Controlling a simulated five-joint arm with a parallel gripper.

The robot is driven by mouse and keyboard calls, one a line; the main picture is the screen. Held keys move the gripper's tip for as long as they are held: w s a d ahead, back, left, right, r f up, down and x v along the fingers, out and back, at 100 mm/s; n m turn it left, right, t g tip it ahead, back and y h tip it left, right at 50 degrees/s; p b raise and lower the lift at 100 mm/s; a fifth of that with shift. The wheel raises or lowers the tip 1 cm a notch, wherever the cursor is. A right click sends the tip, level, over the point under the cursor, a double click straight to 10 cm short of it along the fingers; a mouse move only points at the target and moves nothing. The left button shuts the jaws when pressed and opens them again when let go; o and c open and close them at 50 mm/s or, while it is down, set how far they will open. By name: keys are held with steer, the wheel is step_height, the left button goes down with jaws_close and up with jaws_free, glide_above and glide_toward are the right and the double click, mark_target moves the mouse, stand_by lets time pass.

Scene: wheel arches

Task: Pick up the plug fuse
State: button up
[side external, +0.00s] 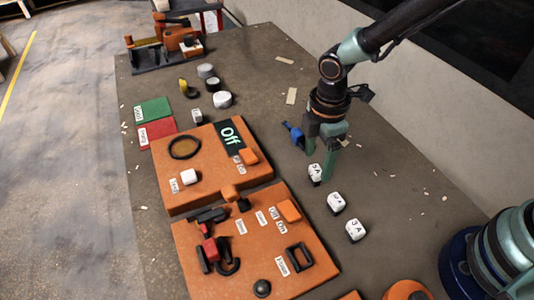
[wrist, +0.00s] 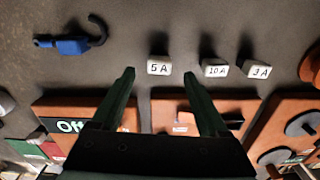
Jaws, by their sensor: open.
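Several small white-topped blocks that look like plug fuses stand in a row on the grey bench. The side view shows the 5 A fuse (side external: 315,173), the 10 A fuse (side external: 336,203) and the 3 A fuse (side external: 355,230). My gripper (side external: 318,176) is open and points down at the 5 A fuse, the one farthest from my base. In the wrist view, the 5 A fuse (wrist: 159,68) shows between the fingertips of my gripper (wrist: 159,76), with nothing held. The 10 A fuse (wrist: 215,70) and 3 A fuse (wrist: 258,70) are to the right, outside the fingers.
Two orange test boards (side external: 165,152) (side external: 190,250) lie left of the fuses. A blue hooked tool (side external: 294,134) lies behind my gripper. Green (side external: 153,110) and red (side external: 157,133) pads and several round weights (side external: 222,99) lie farther back. Bare bench lies right of the fuses.

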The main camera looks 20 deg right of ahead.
mark_target(315, 170)
steer(key=shift+f, duration=1.6)
jaws_close()
steer(key=shift+r, duration=0.15)
